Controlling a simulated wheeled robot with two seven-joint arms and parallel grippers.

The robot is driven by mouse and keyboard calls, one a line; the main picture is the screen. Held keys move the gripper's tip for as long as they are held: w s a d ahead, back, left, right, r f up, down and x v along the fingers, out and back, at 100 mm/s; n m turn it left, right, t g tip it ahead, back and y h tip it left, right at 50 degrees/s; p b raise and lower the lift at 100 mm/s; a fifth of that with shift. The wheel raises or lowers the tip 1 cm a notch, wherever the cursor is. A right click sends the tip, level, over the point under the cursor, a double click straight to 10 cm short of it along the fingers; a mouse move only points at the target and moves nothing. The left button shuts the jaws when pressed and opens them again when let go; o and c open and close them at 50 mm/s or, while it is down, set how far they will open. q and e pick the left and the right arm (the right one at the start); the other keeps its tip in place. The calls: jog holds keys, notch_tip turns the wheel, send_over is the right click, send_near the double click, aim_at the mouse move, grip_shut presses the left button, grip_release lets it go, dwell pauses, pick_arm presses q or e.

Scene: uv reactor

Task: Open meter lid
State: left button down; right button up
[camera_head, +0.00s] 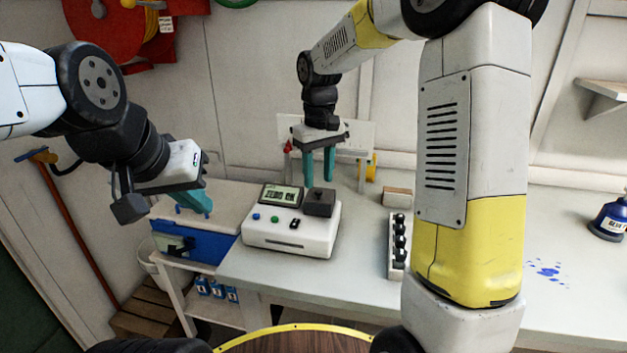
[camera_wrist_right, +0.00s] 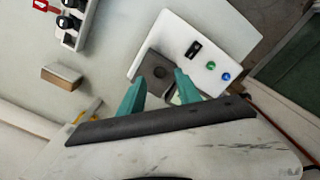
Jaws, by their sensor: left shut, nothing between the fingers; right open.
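The meter (camera_head: 290,238) is a white box on the table with a tilted display (camera_head: 281,195), a blue and a green button and a black switch. Its dark grey lid (camera_head: 319,203) lies shut at its right rear; the lid also shows in the right wrist view (camera_wrist_right: 157,72). My right gripper (camera_head: 319,178) points down just above and behind the lid, its teal fingers open and apart. In the right wrist view the fingertips (camera_wrist_right: 159,77) appear on either side of the lid, with nothing between them gripped. My left gripper (camera_head: 207,212) is shut and empty, left of the meter.
A rack of black-capped vials (camera_head: 398,245) and a small brown-topped block (camera_head: 396,197) stand right of the meter. A blue bottle (camera_head: 610,220) is at the far right, near blue spills (camera_head: 547,270). A blue box (camera_head: 190,243) is below my left gripper.

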aim_at(319, 190)
jog(key=shift+f, duration=1.65)
jog(key=shift+c, duration=0.4)
grip_shut()
